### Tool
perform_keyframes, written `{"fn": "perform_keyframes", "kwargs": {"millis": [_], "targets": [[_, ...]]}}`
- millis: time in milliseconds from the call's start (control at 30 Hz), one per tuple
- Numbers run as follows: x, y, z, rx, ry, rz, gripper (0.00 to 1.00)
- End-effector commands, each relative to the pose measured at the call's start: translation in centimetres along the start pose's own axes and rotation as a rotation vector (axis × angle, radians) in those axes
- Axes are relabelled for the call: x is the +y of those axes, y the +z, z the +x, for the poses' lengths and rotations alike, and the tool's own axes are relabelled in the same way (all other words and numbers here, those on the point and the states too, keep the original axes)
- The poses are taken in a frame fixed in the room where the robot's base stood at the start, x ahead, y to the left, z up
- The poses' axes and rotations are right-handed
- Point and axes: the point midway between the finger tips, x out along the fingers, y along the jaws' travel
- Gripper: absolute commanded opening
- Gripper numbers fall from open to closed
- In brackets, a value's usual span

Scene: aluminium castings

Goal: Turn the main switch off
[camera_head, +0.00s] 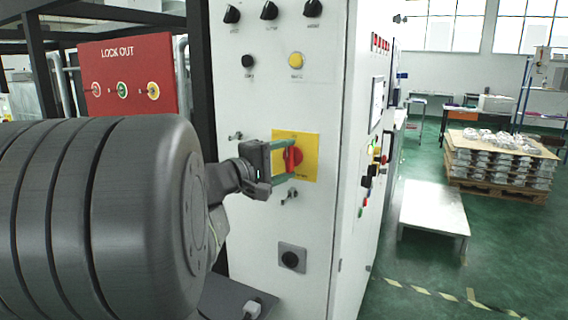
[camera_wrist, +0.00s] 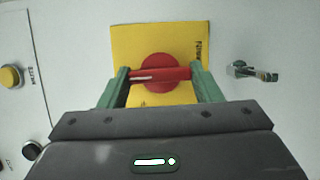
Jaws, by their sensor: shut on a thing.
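The main switch (camera_head: 296,159) is a red rotary knob on a yellow plate (camera_head: 309,143) on the white cabinet front. In the head view its red handle stands upright. In the wrist view the red handle (camera_wrist: 160,74) lies across the picture over a round red base, on the yellow plate (camera_wrist: 185,40). My gripper (camera_head: 290,161) reaches the switch from the left. Its green fingers sit at the two ends of the handle in the wrist view (camera_wrist: 160,76), closed on it. The lettering on the plate is too small to read.
Black selector knobs (camera_head: 270,10) and a yellow button (camera_head: 296,59) sit above the switch. A key-like fitting (camera_head: 289,195) is just below it, and a black socket (camera_head: 291,259) lower down. A red lock-out box (camera_head: 127,75) hangs at left.

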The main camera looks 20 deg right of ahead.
Motion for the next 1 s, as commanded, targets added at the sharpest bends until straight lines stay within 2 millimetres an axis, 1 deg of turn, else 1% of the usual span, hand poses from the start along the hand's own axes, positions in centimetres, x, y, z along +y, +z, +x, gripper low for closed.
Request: {"fn": "perform_keyframes", "kwargs": {"millis": [33, 167, 400, 800, 1000], "targets": [[-0.42, 0.01, -0.01, 0.0, 0.008, -0.015, 0.35], [-0.7, 0.04, -0.01, -0.001, 0.035, -0.079, 0.35], [-1.11, 0.08, 0.0, -0.002, 0.113, -0.265, 0.35], [-1.15, 0.24, 0.04, -0.003, 0.256, -0.613, 0.35], [-1.11, 0.27, 0.1, -0.003, 0.314, -0.759, 0.35]]}}
